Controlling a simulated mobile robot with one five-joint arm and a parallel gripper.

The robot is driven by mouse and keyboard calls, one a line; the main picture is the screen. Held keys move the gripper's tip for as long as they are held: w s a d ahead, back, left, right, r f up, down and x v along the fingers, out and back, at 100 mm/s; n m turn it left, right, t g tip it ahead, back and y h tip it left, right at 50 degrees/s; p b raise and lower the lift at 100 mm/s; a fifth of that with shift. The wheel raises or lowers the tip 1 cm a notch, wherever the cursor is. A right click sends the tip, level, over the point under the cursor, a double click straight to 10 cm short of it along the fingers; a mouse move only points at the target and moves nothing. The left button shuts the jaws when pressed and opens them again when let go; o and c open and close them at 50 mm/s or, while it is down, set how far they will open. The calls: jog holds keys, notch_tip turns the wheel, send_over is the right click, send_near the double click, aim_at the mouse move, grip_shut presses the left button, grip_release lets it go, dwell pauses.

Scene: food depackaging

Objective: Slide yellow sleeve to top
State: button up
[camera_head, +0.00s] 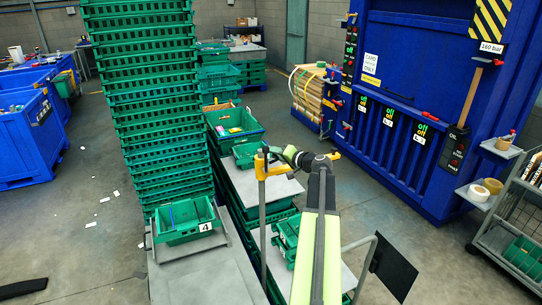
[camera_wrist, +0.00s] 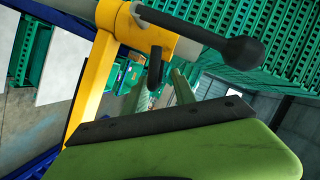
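The yellow sleeve (camera_head: 262,166) sits around the top of an upright grey pole (camera_head: 262,225) in the head view. In the wrist view the yellow sleeve (camera_wrist: 122,22) is close, with a black lever (camera_wrist: 190,30) ending in a round knob to its right. My gripper (camera_head: 287,154) is just right of the sleeve in the head view. In the wrist view my green gripper part with a black edge (camera_wrist: 165,120) is below the lever, and no grip on it shows.
A tall stack of green crates (camera_head: 155,110) stands left of the pole. A green crate marked 4 (camera_head: 183,238) rests on a grey table (camera_head: 205,275). A blue machine (camera_head: 415,150) stands at the right. Open floor lies at the left.

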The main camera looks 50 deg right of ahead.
jog(key=d+p+v, duration=0.1)
jog(key=p+v, duration=0.2)
jog(key=v, duration=1.4)
jog(key=shift+s+a+p, duration=0.2)
jog(key=shift+a+p, duration=0.2)
